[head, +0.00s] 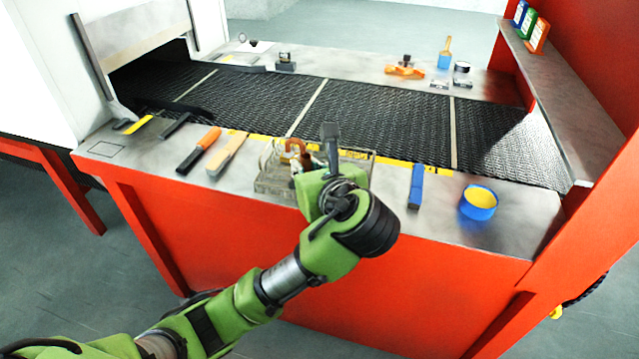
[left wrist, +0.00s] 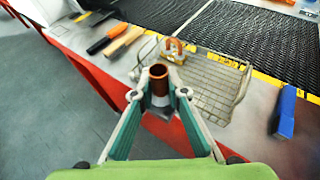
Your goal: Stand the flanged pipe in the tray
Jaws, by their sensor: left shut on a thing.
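My left gripper (left wrist: 159,88) is shut on a short reddish-brown pipe (left wrist: 158,72), which stands roughly upright between the fingertips with its open end up. Its lower end is mostly hidden by the fingers. The tray (left wrist: 226,97) is a wire-mesh basket on the metal ledge, just beyond the gripper in the left wrist view; it also shows in the head view (head: 268,186), partly behind my left arm. An orange-brown U-shaped piece (left wrist: 176,44) is at the tray's far left side. I cannot tell how high the pipe is above the tray. My right gripper is not in view.
Left of the tray lie a wooden-handled brush (head: 227,154) and an orange-handled tool (head: 198,150). Right of it are a blue bar (head: 416,187) and a blue-yellow tape roll (head: 478,203). The dark mesh belt (head: 380,117) runs behind the ledge.

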